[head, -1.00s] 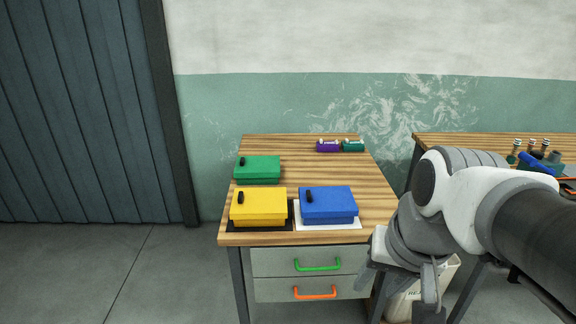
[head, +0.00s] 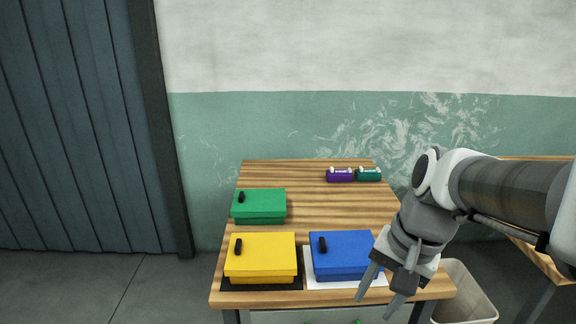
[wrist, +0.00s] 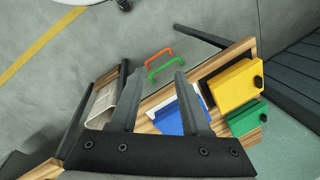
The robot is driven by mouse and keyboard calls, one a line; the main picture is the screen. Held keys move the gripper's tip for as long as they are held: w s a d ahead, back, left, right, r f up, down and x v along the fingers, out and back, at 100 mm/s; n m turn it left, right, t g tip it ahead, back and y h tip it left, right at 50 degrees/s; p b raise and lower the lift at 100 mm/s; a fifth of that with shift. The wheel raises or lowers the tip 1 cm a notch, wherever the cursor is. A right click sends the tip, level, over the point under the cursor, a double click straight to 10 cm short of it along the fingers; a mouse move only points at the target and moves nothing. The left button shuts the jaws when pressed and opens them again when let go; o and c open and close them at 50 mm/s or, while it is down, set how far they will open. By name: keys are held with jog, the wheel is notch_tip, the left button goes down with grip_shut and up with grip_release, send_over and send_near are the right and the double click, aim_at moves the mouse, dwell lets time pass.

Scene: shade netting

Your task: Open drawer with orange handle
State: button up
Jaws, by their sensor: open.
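The orange handle (wrist: 160,57) shows in the wrist view on the lower drawer front, beyond the green handle (wrist: 165,68) of the upper drawer. In the head view only the top strip of the upper drawer front (head: 285,317) shows at the bottom edge, and the orange handle is out of frame. My gripper (head: 380,305) is open and empty, above the front right part of the table, by the blue box (head: 343,256). It also shows in the wrist view (wrist: 155,82), apart from both handles.
A yellow box (head: 260,258) and a green box (head: 258,205) stand on the wooden table (head: 310,190). Purple (head: 340,175) and teal (head: 368,174) holders sit at its back. A white bin (head: 465,290) stands right of the table. Floor at the left is clear.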

jog(key=w+d+f+m+g+y+b, duration=0.1)
jog(key=w+d+f+m+y+b, duration=0.15)
jog(key=f+m, duration=0.4)
jog(key=w+d+f+m+g+y+b, duration=0.1)
jog(key=w+d+f+m+y+b, duration=0.2)
jog(key=f, duration=0.7)
jog(key=w+d+f+m+g+y+b, duration=0.1)
jog(key=w+f+m+y+b, duration=0.3)
jog(key=f, duration=0.4)
jog(key=d+f+m+t+y+b, duration=0.35)
jog(key=f+m, duration=0.55)
jog(key=f, duration=0.5)
jog(key=d+f+m+t+y+b, duration=0.2)
jog(key=d+f+m+t+b, duration=0.25)
jog(key=f+m, duration=0.65)
jog(key=w+a+b, duration=0.1)
jog(key=w+a, duration=0.1)
jog(key=a, duration=0.3)
jog(key=w+a+n+b, duration=0.1)
jog(key=w+a, duration=0.1)
jog(key=a, duration=0.4)
jog(key=w+a+n+b, duration=0.1)
jog(key=a, duration=0.4)
jog(key=shift+w+a+f+t, duration=0.15)
jog(key=shift+w+f+t, duration=0.25)
grip_shut()
